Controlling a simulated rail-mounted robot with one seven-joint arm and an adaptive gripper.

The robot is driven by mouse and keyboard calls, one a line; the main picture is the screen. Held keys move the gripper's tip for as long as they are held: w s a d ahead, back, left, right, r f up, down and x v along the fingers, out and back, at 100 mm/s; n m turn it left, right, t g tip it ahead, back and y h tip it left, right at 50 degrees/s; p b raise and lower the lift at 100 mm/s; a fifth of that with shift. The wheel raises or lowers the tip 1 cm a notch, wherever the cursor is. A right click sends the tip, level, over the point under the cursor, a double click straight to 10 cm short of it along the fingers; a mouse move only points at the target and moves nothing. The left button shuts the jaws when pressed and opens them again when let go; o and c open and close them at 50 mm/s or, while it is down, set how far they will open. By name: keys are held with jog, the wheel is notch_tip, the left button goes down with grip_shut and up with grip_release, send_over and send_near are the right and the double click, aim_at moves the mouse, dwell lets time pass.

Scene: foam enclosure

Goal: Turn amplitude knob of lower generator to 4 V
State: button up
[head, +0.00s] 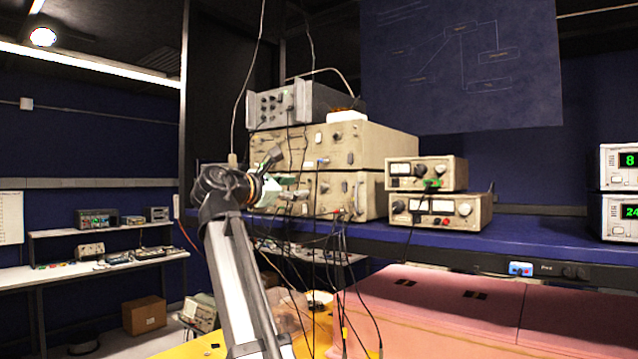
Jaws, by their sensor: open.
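Two wide beige instruments with knobs are stacked on the blue bench shelf, an upper one (375,145) and a lower one (370,183). I cannot tell for certain which unit is the lower generator. My arm reaches up from the bottom, and my gripper (297,189) is open in front of the lower wide unit's left part. The arm and gripper hide some of that unit's face. Whether a fingertip touches a knob is unclear. Knob markings are too small to read.
Two smaller beige meter units (427,172) are stacked to the right. A grey instrument (290,103) tops the wide stack. Cables (343,270) hang below my gripper. Green-digit displays (625,160) stand far right. A pink surface (440,310) lies in front.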

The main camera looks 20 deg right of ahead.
aim_at(322, 187)
jog(key=p+x, duration=0.2)
jog(key=x, duration=0.7)
jog(key=shift+p, duration=0.35)
jog(key=shift+w+d, duration=0.3)
jog(key=shift+d, duration=0.15)
jog(key=shift+c, duration=0.3)
grip_shut()
